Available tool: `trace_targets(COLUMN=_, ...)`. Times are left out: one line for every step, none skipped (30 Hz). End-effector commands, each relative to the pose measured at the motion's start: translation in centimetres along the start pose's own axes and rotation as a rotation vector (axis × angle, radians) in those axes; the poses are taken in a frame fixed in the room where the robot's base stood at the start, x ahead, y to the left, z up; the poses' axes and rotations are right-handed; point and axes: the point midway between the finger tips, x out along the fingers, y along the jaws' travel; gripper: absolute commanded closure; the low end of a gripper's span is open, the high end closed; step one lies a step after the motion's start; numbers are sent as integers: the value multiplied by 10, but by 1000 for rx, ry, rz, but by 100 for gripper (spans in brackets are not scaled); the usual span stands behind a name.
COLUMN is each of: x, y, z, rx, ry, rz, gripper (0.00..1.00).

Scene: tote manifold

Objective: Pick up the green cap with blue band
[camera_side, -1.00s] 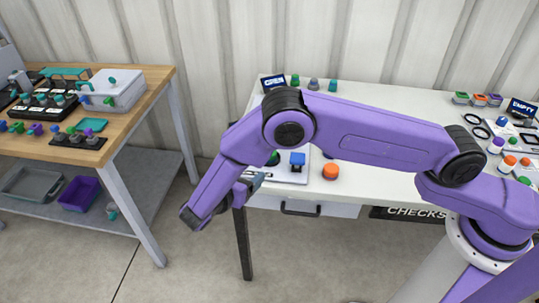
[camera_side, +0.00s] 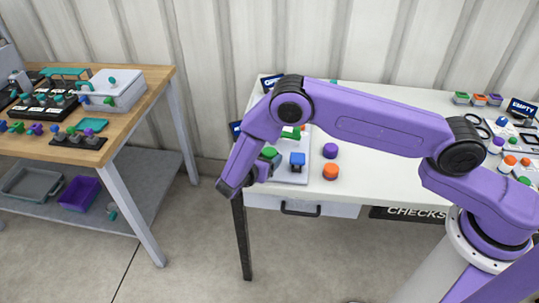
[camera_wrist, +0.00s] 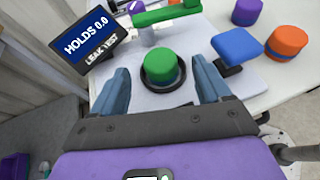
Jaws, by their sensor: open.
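A green cap (camera_wrist: 161,66) sits in a dark round ring on a white plate (camera_wrist: 140,103) in the wrist view. I cannot make out a blue band on it. In the side view the green cap (camera_side: 269,152) shows just beside the gripper, partly hidden by it. My gripper (camera_wrist: 164,84) is open, with one blue-grey finger to the left of the cap and one to the right. Both fingers look apart from the cap, and nothing is held.
A screen reading "HOLDS 0.0" and "LEAK TEST" (camera_wrist: 88,40) stands close on the left. A green bar (camera_wrist: 165,13) lies beyond the cap. A blue block (camera_wrist: 238,45), a purple cap (camera_wrist: 247,11) and an orange cap (camera_wrist: 287,41) are to the right.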

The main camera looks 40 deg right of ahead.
Motion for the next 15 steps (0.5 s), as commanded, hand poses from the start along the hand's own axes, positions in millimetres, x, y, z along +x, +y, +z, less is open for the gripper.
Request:
trace_targets(x=9, y=0, z=0, rx=1, ry=0, rz=-3, gripper=23)
trace_targets(x=12, y=0, z=0, rx=1, ry=0, rz=-3, gripper=23)
trace_targets(x=17, y=0, z=0, rx=0, ry=0, rz=-2, gripper=23)
trace_targets(x=19, y=0, z=0, rx=0, ry=0, rz=-1, gripper=23)
trace_targets(x=21, y=0, z=0, rx=0, ry=0, rz=-1, gripper=23)
trace_targets(x=22, y=0, z=0, rx=0, ry=1, rz=0, gripper=23)
trace_targets(x=22, y=0, z=0, rx=0, ry=1, rz=1, gripper=23)
trace_targets(x=22, y=0, z=0, rx=0, ry=1, rz=1, gripper=23)
trace_targets(x=22, y=0, z=0, rx=0, ry=1, rz=1, gripper=23)
trace_targets(x=22, y=0, z=0, rx=0, ry=1, rz=1, gripper=23)
trace_targets(x=22, y=0, z=0, rx=0, ry=1, rz=1, gripper=23)
trace_targets(x=22, y=0, z=0, rx=0, ry=1, rz=1, gripper=30)
trace_targets(x=22, y=0, z=0, rx=0, ry=0, rz=1, gripper=39)
trace_targets(x=22, y=0, z=0, rx=0, ry=0, rz=1, gripper=49)
trace_targets(x=22, y=0, z=0, rx=0, ry=0, rz=0, gripper=62)
